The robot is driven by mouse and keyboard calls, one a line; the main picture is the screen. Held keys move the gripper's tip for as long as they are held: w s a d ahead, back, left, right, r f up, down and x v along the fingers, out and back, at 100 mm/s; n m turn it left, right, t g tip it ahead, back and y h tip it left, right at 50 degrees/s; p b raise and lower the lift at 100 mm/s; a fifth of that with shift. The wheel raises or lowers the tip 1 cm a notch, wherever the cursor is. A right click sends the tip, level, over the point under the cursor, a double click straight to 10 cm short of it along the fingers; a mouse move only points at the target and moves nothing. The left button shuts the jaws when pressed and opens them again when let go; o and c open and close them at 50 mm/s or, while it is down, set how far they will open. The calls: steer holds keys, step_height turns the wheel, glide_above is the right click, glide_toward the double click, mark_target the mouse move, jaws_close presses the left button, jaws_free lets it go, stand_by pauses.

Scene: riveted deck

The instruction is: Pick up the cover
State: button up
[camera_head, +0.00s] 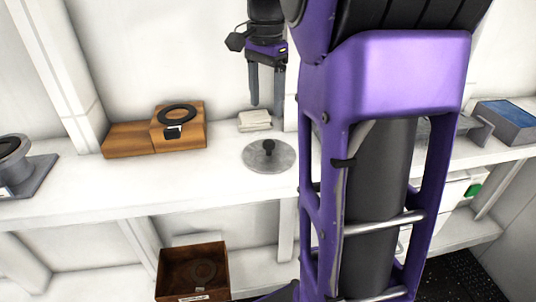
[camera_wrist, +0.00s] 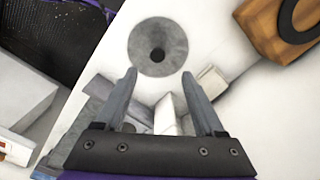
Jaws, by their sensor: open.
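The cover (camera_head: 278,161) is a flat round grey disc with a dark knob in its middle. It lies on the white shelf, and its right edge is close to my arm in the head view. In the wrist view the cover (camera_wrist: 144,60) shows whole beyond the fingertips, with the knob at its centre. My gripper (camera_head: 267,105) hangs with its fingers pointing down, above and apart from the cover. The fingers are spread with nothing between them; in the wrist view my gripper (camera_wrist: 158,74) frames the area just short of the disc.
A small pale stack (camera_head: 254,121) lies close behind the cover. A wooden block (camera_head: 127,140) with a black ring stands to the left. A grey stand (camera_head: 38,178) is at far left, and a blue-topped box (camera_head: 508,120) at far right. Below is an open brown box (camera_head: 192,256). The shelf left of the cover is clear.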

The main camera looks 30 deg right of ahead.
glide_above(268, 142)
step_height(268, 142, down, 6)
steer(key=shift+w+a+f+b, duration=0.1)
steer(key=shift+f+b, duration=0.15)
steer(key=shift+b, duration=0.2)
steer(key=f+b, duration=0.1)
steer(key=f, duration=0.4)
steer(key=shift+s+f, duration=0.1)
steer(key=shift+s, duration=0.1)
jaws_close()
